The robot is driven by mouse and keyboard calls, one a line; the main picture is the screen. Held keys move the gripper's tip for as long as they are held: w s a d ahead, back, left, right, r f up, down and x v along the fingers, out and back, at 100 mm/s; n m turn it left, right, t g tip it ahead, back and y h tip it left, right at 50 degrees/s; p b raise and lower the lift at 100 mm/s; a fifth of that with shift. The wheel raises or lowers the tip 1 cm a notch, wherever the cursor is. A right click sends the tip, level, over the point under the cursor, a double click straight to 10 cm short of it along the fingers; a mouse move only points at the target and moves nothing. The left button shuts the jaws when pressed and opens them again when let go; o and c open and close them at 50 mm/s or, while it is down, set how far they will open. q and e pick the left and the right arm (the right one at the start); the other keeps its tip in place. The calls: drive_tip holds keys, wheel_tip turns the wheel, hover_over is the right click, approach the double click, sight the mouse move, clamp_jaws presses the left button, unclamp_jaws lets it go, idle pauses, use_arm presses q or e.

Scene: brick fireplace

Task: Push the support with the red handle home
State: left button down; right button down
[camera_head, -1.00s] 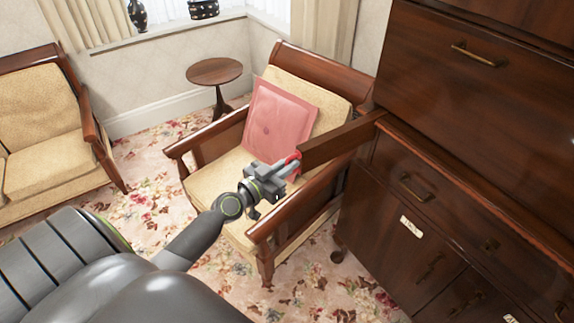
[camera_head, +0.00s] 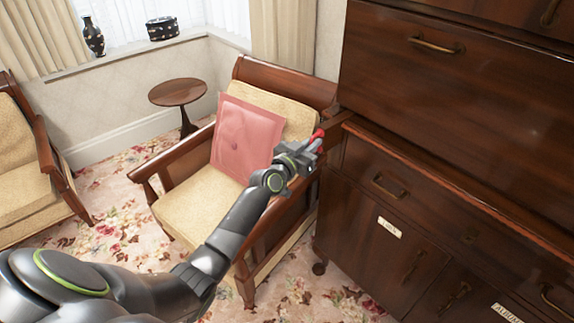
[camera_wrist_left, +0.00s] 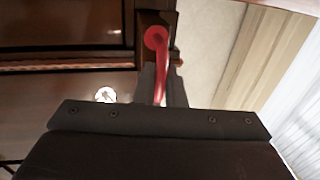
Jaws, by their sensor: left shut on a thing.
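The support (camera_head: 335,127) is a dark wooden bar at the left edge of the wooden bureau, with only a short length showing beyond the front. Its red handle (camera_head: 319,134) is on the outer end. In the left wrist view the red handle (camera_wrist_left: 161,62) runs down between the fingers. My left gripper (camera_head: 311,148) is shut on the red handle, close to the bureau front. Its fingers partly hide the handle. My right gripper is not in view.
The bureau (camera_head: 430,130) fills the right side, with brass pulls and paper labels on its lower front. An armchair (camera_head: 190,205) with a pink cushion (camera_head: 245,138) stands under and beside my left arm. A small round table (camera_head: 178,92) is behind it.

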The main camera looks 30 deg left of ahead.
sight(330, 135)
use_arm(q)
drive_tip(key=w+d+b, duration=0.1)
drive_tip(key=w, duration=0.1)
drive_tip(key=w+d+b, duration=0.1)
drive_tip(key=w, duration=0.2)
drive_tip(key=w+d+b, duration=0.1)
drive_tip(key=w, duration=0.1)
drive_tip(key=shift+w+b, duration=0.25)
drive_tip(key=shift+b, duration=0.15)
drive_tip(key=shift+r, duration=0.2)
drive_tip(key=c, duration=1.7)
unclamp_jaws()
drive_tip(key=shift+w+d, duration=0.1)
drive_tip(key=shift+w, duration=0.05)
drive_tip(key=shift+f, duration=0.1)
drive_tip(key=shift+s+f, duration=0.2)
drive_tip(key=shift+s, duration=0.4)
drive_tip(key=s+a, duration=0.1)
drive_tip(key=s, duration=0.4)
drive_tip(key=s+a+p, duration=0.1)
drive_tip(key=s, duration=0.4)
drive_tip(key=s+a, duration=0.1)
drive_tip(key=s, duration=0.5)
drive_tip(key=shift+a+r, duration=0.2)
drive_tip(key=shift+a, duration=0.1)
drive_tip(key=shift+f, duration=0.1)
